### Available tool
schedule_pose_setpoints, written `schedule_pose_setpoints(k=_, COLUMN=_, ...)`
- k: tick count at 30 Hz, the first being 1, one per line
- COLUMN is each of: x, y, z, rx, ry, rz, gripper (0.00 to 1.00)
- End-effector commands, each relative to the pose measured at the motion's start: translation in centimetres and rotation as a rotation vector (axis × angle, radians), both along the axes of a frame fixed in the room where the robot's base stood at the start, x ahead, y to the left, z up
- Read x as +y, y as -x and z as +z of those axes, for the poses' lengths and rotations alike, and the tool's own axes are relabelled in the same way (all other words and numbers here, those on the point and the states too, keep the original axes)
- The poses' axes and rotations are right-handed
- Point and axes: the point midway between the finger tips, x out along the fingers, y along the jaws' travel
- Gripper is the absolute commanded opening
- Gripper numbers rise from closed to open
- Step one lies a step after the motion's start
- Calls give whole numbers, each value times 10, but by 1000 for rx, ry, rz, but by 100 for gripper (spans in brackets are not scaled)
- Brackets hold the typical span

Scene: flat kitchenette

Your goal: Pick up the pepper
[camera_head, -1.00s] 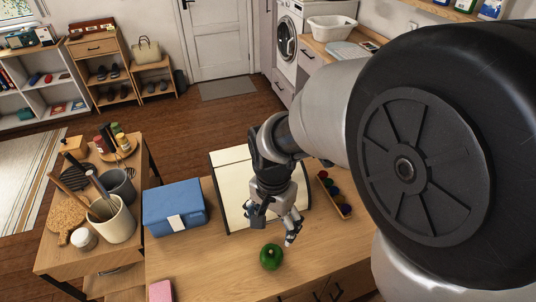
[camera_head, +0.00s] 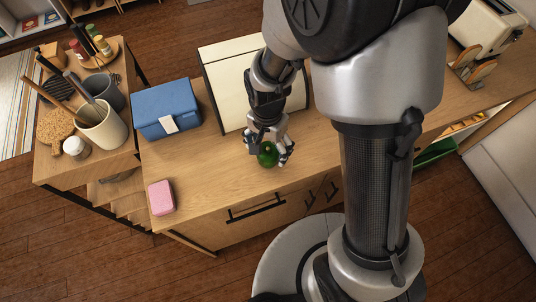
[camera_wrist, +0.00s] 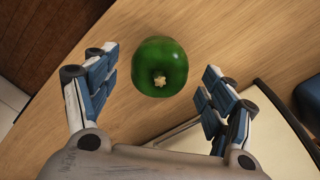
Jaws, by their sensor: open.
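The green pepper (camera_head: 267,154) stands on the wooden counter near its front edge, with its stem end facing the wrist camera. It also shows in the wrist view (camera_wrist: 160,68) at the top middle, whole and unobstructed. My gripper (camera_head: 268,158) is directly over the pepper in the head view, with fingers on either side of it. In the wrist view my gripper (camera_wrist: 158,78) is open, one finger left and one right of the pepper, with a gap on both sides. Neither finger visibly touches it.
A cream bread box (camera_head: 226,80) stands just behind my gripper. A blue box (camera_head: 166,108) and a pink sponge-like block (camera_head: 161,197) are to the left on the counter (camera_head: 225,185). The counter between them and the pepper is clear.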

Motion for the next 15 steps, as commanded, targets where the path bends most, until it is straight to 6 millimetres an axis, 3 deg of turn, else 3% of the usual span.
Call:
schedule_pose_setpoints(k=3, x=0, y=0, z=-14, rx=1, ry=0, rz=0, gripper=76)
schedule_pose_setpoints(k=9, x=0, y=0, z=-13, rx=0, ry=0, rz=0, gripper=76)
schedule_pose_setpoints(k=15, x=0, y=0, z=-12, rx=-1, ry=0, rz=0, gripper=63)
